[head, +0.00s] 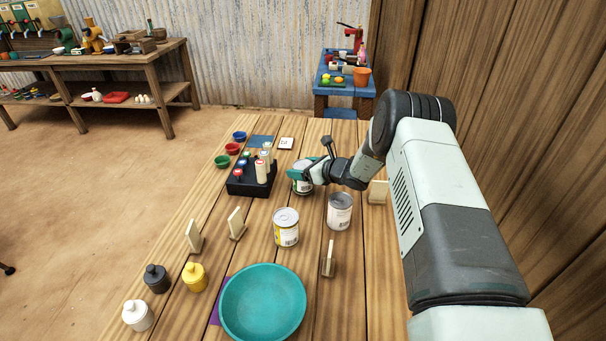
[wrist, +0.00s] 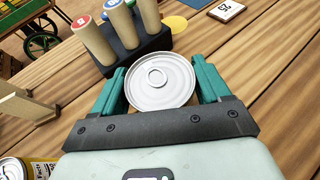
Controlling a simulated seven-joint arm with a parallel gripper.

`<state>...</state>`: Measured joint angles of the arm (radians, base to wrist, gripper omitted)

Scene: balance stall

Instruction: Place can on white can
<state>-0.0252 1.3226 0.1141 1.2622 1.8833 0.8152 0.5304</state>
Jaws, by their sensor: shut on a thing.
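My gripper (head: 306,172) has its teal fingers closed around a can (head: 303,187), beside the black block with pegs. In the wrist view the silver lid of this can (wrist: 160,82) sits between both fingers (wrist: 160,88). The fingers hide most of its side, and I cannot tell whether it touches the table. A can with a pale, whitish-grey label (head: 340,213) stands upright on the table, nearer the camera and to the right. A yellow-and-white can (head: 286,229) stands upright to its left; part of it shows in the wrist view (wrist: 12,169).
The black peg block (head: 250,184) is close on the left of my gripper. Small wooden stands (head: 237,225) are scattered around the cans. A teal bowl (head: 262,304) and several small pots (head: 194,277) are at the near end. Bare wood lies between the held can and the pale can.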

